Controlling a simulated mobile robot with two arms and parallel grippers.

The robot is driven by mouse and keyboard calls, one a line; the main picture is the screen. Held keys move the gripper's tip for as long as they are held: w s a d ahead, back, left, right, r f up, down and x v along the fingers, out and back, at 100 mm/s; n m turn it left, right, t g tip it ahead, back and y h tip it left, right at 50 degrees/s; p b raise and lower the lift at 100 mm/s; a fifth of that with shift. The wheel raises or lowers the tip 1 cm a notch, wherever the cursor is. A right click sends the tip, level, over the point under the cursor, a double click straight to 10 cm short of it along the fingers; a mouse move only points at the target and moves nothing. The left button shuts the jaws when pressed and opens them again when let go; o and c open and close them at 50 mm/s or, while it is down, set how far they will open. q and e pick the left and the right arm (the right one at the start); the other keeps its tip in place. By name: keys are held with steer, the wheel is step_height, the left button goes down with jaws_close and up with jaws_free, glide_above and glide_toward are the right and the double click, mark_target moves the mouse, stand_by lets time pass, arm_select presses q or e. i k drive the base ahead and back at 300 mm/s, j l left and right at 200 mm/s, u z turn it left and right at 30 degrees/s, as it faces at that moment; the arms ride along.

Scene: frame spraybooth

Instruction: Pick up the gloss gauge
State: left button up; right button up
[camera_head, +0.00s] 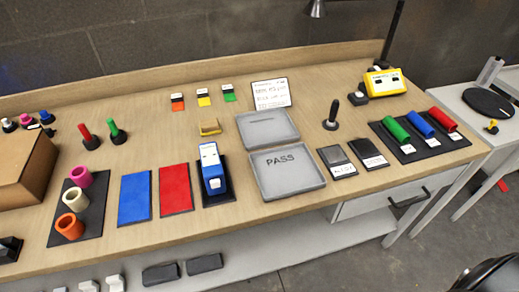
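A blue-and-white handheld device (211,168), which looks like the gloss gauge, sits on a dark mat (227,197) in the middle of the workbench. It stands between the red panel (175,189) and the grey tray marked PASS (288,186). Nothing is touching it from above. A yellow boxy device (385,82) with dark parts on its face stands at the back right of the bench. Neither of my grippers shows in the head view.
A blue panel (135,199) lies left of the red one. Colored cylinders stand on a dark mat (93,219) at left and lie on another (443,143) at right. A cardboard box (22,170) fills the left end. Bare wood (270,228) runs along the front.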

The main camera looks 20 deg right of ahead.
mark_target(210, 158)
steer(key=k+l+z, duration=0.15)
steer(key=l, duration=0.15)
steer(key=k+l+z, duration=0.1)
steer(key=l, duration=0.25)
steer(key=k+l+z, duration=0.15)
steer(key=l, duration=0.2)
steer(key=k+l+z, duration=0.15)
steer(key=l, duration=0.2)
